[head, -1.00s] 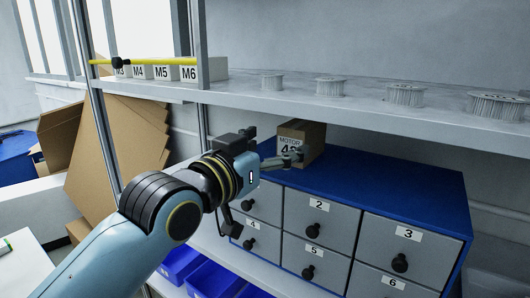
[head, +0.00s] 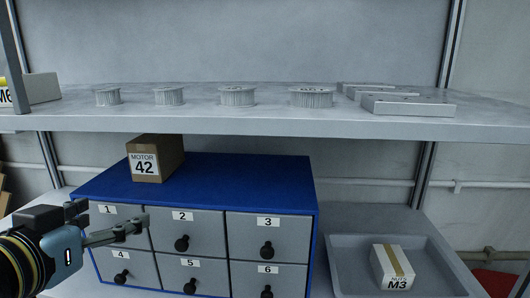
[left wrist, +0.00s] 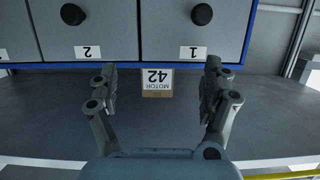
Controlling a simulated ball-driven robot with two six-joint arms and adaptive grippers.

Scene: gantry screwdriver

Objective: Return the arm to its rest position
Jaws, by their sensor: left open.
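My left gripper (head: 112,222) is at the lower left of the head view, in front of the upper left drawers of the blue cabinet. In the left wrist view its two fingers (left wrist: 160,88) are spread apart with nothing between them. The brown box labelled MOTOR 42 (head: 156,158) stands upright on the cabinet top, behind and above the gripper, apart from it. In the left wrist view the box (left wrist: 157,83) shows upside down beyond the open fingers. My right gripper is in neither view.
The blue cabinet (head: 235,172) has numbered grey drawers with black knobs. A shelf (head: 270,122) with several pulleys and metal blocks runs above it. A grey tray (head: 345,250) with an M3 nut box (head: 395,268) is at the right. The cabinet top right of the motor box is clear.

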